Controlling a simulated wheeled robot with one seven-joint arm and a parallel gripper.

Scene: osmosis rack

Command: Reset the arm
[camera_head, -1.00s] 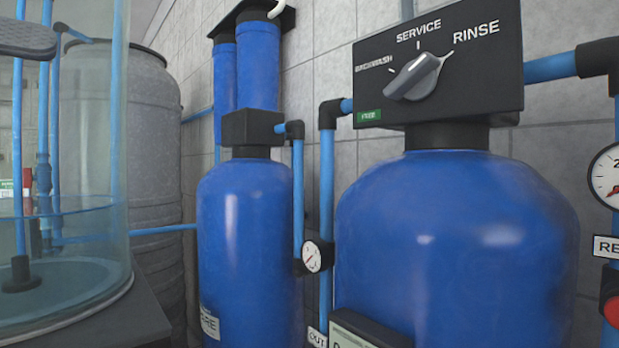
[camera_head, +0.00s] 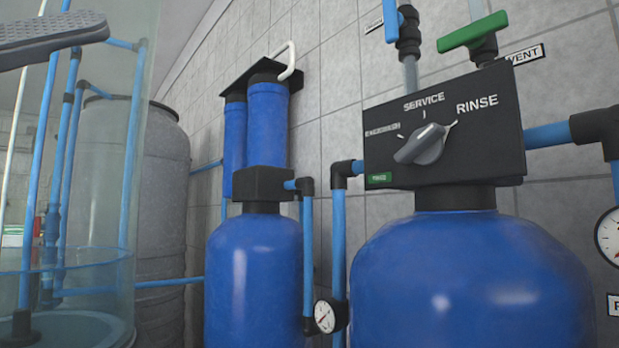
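A black control head (camera_head: 480,150) with a grey selector knob (camera_head: 420,144) sits on the large blue tank (camera_head: 470,290). Its labels read SERVICE and RINSE, with a blurred one on the left. The knob's long handle runs from lower left to upper right, with its upper right end towards RINSE. A small green display (camera_head: 379,179) is at the head's lower left.
A green-handled valve (camera_head: 472,32) and a blue-handled valve (camera_head: 391,22) stand above the head. A slimmer blue tank (camera_head: 252,280) and blue filter housings (camera_head: 266,125) stand left of it. Further left are a grey barrel (camera_head: 150,200) and a clear tank (camera_head: 95,270). A gauge (camera_head: 324,317) is low between the blue tanks.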

